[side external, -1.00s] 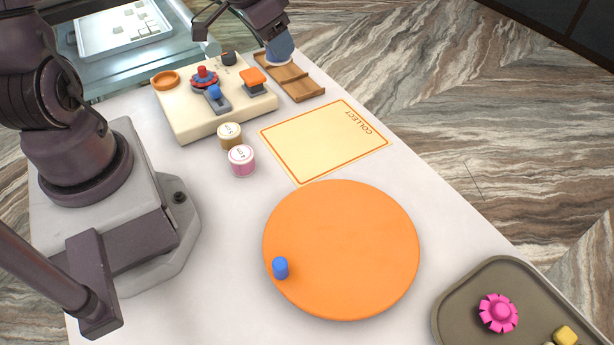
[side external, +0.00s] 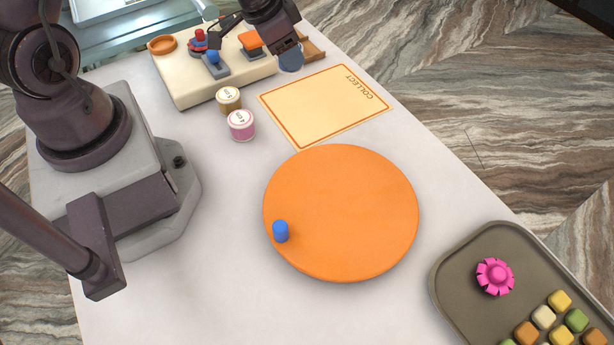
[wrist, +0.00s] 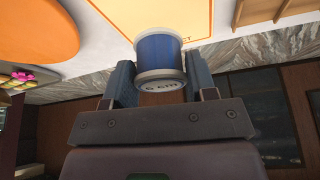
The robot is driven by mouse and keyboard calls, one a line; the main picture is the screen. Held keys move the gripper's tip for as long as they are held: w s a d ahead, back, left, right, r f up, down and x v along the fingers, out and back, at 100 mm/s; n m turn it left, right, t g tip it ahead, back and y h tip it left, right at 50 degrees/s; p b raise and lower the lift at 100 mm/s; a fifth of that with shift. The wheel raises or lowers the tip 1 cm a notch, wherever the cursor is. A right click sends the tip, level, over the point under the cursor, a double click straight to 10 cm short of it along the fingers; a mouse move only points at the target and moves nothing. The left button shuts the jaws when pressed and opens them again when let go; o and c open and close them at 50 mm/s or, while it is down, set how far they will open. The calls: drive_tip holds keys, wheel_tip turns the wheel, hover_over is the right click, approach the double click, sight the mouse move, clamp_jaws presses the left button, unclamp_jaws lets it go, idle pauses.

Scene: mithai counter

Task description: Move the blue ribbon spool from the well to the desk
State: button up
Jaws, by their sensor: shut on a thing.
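The blue ribbon spool (wrist: 158,52) has pale end flanges and is between the two fingers of my gripper (wrist: 160,85) in the wrist view. In the side external view the spool (side external: 290,61) hangs under my gripper (side external: 286,45), in front of the wooden divided rack (side external: 314,50) and beyond the far edge of the COLLECT mat (side external: 325,105). My gripper is shut on the spool. The rack is partly hidden behind the gripper and spool. The white counter top (side external: 215,215) is the bare surface; I cannot tell which part is called the well.
A cream control block (side external: 190,85) with knobs stands left of the gripper. Two labelled jars (side external: 241,125) stand in front of it. An orange disc (side external: 345,215) with a blue peg (side external: 280,231) and a sweets tray (side external: 450,265) lie nearer. Counter around the jars is clear.

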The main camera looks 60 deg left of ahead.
wheel_tip(320, 180, down, 11)
drive_tip(key=shift+r, duration=0.15)
idle(0.4)
drive_tip(key=o, duration=1)
